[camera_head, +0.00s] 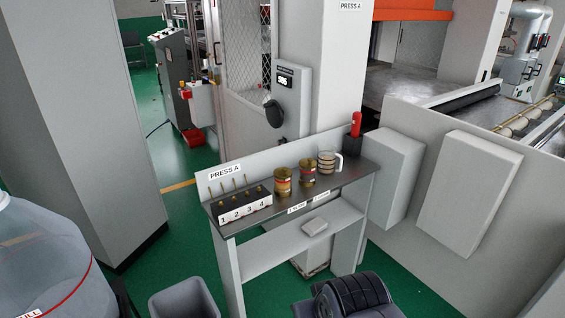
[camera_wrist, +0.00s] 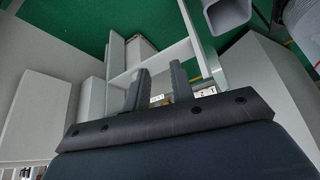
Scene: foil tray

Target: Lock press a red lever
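PRESS A, a grey cabinet (camera_head: 340,75) with a mesh door, stands at the back centre in the head view. Its front has a grey box with a black rotary handle (camera_head: 273,113). An upright red piece (camera_head: 356,124) stands in a small black holder (camera_head: 352,145) at the right end of the shelf stand; I cannot tell whether it is a lever. My gripper (camera_wrist: 160,78) is open and empty in the wrist view, its two dark fingers apart, with the stand's pale frame (camera_wrist: 160,55) beyond them. The fingers are not visible in the head view.
The stand's dark shelf (camera_head: 262,208) holds a numbered block (camera_head: 245,210), two brass-coloured cans (camera_head: 283,182) and a mug (camera_head: 327,162). A grey bin (camera_head: 185,300) and a large clear bottle (camera_head: 45,260) are at lower left. A pillar (camera_head: 90,120) blocks the left. Green floor shows between.

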